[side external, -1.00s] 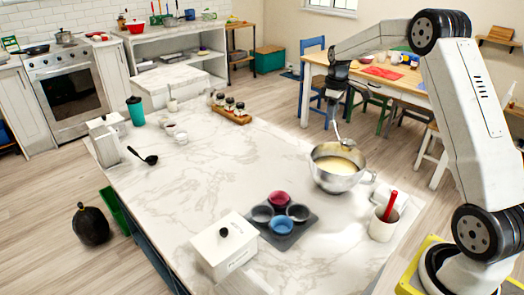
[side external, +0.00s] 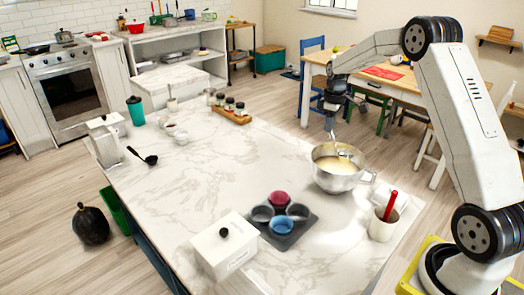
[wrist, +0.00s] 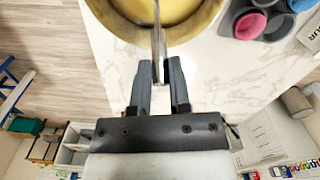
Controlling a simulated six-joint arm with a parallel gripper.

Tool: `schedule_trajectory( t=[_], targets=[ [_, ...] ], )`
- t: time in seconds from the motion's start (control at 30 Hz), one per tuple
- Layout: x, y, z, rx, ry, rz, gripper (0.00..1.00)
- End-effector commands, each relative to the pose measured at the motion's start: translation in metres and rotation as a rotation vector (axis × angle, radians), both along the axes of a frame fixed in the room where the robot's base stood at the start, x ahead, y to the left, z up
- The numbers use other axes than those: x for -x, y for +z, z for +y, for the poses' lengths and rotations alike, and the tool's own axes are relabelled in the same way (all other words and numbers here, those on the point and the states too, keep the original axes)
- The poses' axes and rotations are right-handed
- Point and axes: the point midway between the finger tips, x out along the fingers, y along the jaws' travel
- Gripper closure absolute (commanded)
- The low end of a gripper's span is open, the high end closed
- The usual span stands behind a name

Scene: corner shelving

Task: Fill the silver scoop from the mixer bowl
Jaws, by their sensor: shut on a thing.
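The steel mixer bowl (side external: 340,178) stands on the marble counter and holds pale yellow batter (side external: 334,165). My gripper (side external: 332,118) is above the bowl's back rim. In the wrist view my gripper (wrist: 163,88) is shut on the handle of the silver scoop (wrist: 157,40), which reaches over the bowl (wrist: 178,38). In the side view the scoop (side external: 332,136) runs down into the bowl. Its lower end is hard to make out, so I cannot tell how much batter it holds.
A dark muffin tray (side external: 283,238) with several coloured cups sits left of the bowl, near a white lidded box (side external: 224,246). A white crock (side external: 382,224) with a red-handled tool stands to the right. A black ladle (side external: 143,157) lies at the left. The counter's middle is clear.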

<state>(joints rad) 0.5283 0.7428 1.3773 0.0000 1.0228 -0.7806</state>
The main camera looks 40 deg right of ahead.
Motion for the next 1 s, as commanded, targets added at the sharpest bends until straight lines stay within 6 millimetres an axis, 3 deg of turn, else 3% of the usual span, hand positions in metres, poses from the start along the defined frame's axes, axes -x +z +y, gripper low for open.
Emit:
schedule_trajectory(
  t=[1.0],
  targets=[
    [0.000,-0.043,0.000,0.000,0.000,0.000,1.00]
  ],
)
